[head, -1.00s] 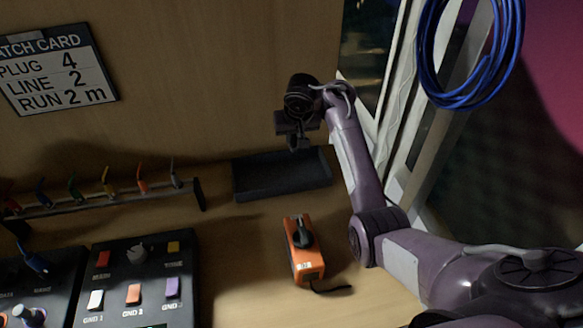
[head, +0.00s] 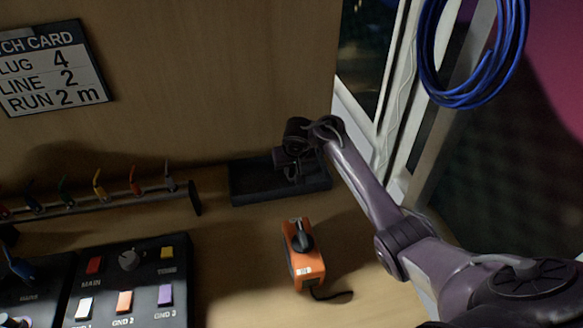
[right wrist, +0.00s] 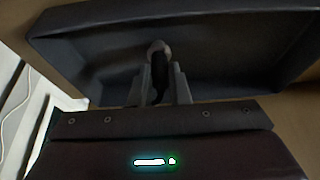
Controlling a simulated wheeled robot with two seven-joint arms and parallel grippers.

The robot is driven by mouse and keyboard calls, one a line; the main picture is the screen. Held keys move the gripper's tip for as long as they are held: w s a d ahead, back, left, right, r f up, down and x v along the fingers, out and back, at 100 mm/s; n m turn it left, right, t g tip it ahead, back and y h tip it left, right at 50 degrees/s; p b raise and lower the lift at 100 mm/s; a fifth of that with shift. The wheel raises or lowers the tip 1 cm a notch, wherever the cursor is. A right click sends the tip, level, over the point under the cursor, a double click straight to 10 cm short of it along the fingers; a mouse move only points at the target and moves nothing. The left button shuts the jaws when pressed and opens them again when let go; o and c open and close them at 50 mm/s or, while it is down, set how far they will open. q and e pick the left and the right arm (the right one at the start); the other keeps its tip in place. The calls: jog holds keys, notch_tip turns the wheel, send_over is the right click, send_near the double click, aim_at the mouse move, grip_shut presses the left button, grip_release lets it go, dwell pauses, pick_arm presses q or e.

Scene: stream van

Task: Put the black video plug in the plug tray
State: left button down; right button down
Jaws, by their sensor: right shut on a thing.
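The plug tray (head: 247,183) is a dark, low-walled tray on the bench against the wooden wall. It fills the upper part of the right wrist view (right wrist: 90,45). My right gripper (head: 292,178) is low over the right half of the tray. In the right wrist view its two fingers (right wrist: 160,85) are shut on a small dark plug (right wrist: 158,50) with a rounded end, which shows over the tray floor. I cannot tell whether the plug touches the floor. My left gripper is not in view.
A rack of coloured plugs (head: 100,200) and a switch panel (head: 130,280) are to the left. A blue cable coil (head: 475,55) hangs at the upper right. Bare bench lies around the orange box.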

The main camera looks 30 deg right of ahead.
jog(key=shift+f, duration=0.1)
jog(key=c, duration=1.4)
grip_release()
jog(key=shift+o, duration=0.2)
jog(key=shift+r, duration=0.3)
jog(key=p+v, duration=0.5)
jog(key=v, duration=0.6)
jog(key=shift+s+r, duration=0.2)
jog(key=shift+r, duration=0.1)
